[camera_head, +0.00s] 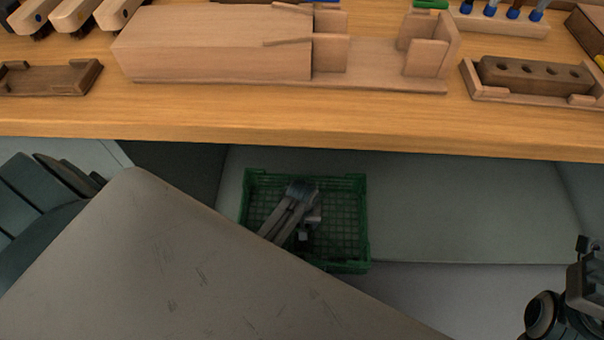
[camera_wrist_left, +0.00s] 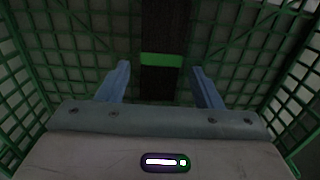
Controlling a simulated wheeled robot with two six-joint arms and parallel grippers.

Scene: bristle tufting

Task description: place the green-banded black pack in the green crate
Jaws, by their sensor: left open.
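The black pack with its green band (camera_wrist_left: 162,60) shows in the left wrist view, inside the green crate. My left gripper (camera_wrist_left: 162,84) is open, with one finger on each side of the pack's line and a visible gap to it on both sides. Whether the pack rests fully on the crate floor is hard to tell. In the head view, the green crate (camera_head: 357,190) stands below the table, and my left gripper (camera_head: 300,205) reaches down into it. The pack cannot be made out there. Part of my right arm shows at the lower right edge; its fingers cannot be made out.
The wooden table (camera_head: 400,133) overhangs behind the crate. It carries a wooden block fixture (camera_head: 215,45), a dark holed block (camera_head: 535,76) in a tray, and several brushes (camera_head: 70,15). The grey surface right of the crate is clear.

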